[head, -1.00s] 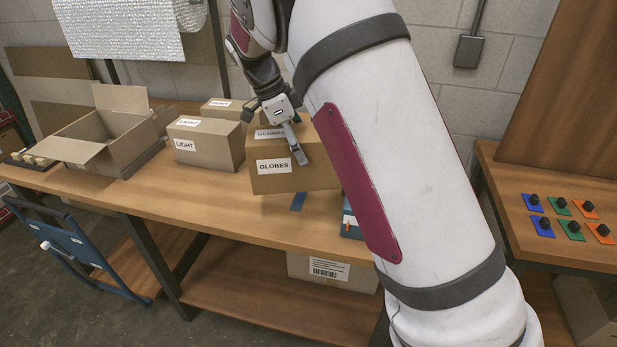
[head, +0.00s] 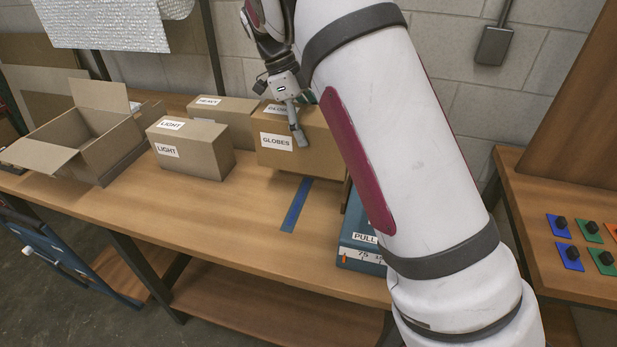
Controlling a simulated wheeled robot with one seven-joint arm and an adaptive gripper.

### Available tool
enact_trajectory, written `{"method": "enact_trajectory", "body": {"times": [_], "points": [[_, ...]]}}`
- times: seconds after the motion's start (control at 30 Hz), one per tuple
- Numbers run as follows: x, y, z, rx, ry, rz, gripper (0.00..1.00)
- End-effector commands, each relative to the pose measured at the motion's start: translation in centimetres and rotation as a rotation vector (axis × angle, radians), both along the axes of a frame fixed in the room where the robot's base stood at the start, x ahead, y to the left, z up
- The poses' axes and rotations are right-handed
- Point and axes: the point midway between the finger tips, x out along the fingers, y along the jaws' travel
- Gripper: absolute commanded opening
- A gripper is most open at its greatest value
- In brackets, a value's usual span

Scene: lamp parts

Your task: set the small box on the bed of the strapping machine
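A cardboard box labelled GLOBES (head: 318,148) is at the bench's middle, partly behind my arm. My gripper (head: 298,138) reaches down over it, one finger against its front face; the other finger is hidden. The gripper looks shut on this box. I cannot tell whether the box's underside touches the bench. A blue unit marked PULL (head: 357,232), with an orange piece on its front, stands to the right of the box. My arm hides much of it, and I cannot tell if it is the strapping machine.
A LIGHT box (head: 206,150) and a HEAVY box (head: 235,112) stand left on the wooden bench (head: 225,215). An open carton (head: 100,157) is farther left. A blue strip (head: 297,205) lies on clear bench in front. A second table (head: 540,278) holds coloured plates with black knobs.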

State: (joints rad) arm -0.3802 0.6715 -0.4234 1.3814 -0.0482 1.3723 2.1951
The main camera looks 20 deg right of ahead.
Motion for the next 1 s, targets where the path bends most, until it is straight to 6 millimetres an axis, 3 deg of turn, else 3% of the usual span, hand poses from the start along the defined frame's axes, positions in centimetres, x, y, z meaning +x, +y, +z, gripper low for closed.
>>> {"method": "enact_trajectory", "body": {"times": [0.4,0.67,0.9,1.0], "points": [[-0.1,0.0,-5.4,0.0,0.001,0.002,0.14],[-0.1,0.0,-7.2,0.0,0.003,0.0,0.13],[-0.3,-0.1,-10.2,-0.001,0.008,-0.001,0.14],[-0.2,0.0,-10.4,0.001,0.005,-0.001,0.14]]}}
